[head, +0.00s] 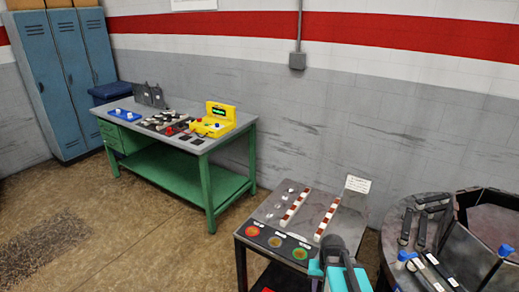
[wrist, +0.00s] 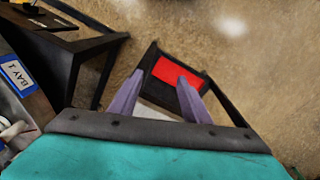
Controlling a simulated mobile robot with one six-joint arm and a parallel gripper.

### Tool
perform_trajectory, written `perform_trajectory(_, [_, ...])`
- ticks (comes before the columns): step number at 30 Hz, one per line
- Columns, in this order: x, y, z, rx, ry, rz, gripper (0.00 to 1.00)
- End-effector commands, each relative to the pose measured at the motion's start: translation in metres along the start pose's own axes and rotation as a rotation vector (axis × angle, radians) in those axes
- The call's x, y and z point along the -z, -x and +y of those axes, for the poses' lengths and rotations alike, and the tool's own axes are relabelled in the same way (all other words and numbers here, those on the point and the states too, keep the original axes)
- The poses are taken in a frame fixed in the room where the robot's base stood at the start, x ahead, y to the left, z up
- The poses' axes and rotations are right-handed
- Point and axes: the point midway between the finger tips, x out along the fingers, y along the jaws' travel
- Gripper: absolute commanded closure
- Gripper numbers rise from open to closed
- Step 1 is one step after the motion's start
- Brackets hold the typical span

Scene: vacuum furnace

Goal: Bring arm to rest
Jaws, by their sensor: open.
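My gripper (wrist: 160,78) shows in the wrist view with its two purple-grey fingers apart and nothing between them. It points down over the floor, with a dark-framed piece with a red panel (wrist: 180,73) beyond the fingertips. I cannot tell how far below it lies. In the head view, part of my teal and dark arm (head: 340,270) stands at the bottom, in front of the small dark table (head: 262,217). The fingers cannot be made out there.
The small table bears red-and-white striped bars and coloured round buttons. A round dark station (head: 392,228) with black handled pieces stands close at right. A green workbench (head: 206,181) with a yellow device (head: 214,122) stands further back. Open floor (head: 120,225) lies at left.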

Motion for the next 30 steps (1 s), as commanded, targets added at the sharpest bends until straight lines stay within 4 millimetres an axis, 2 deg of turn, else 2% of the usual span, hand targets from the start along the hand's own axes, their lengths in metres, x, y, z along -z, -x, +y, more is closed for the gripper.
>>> perform_trajectory(3, [-0.012,-0.007,-0.025,0.013,0.077,-0.008,0.57])
perform_trajectory(11, [-0.032,-0.019,-0.063,0.034,0.206,-0.02,0.57])
perform_trajectory(23, [-0.082,-0.1,-0.054,0.022,0.205,-0.132,0.57])
perform_trajectory(30, [-0.134,-0.167,-0.045,0.011,0.208,-0.237,0.57])
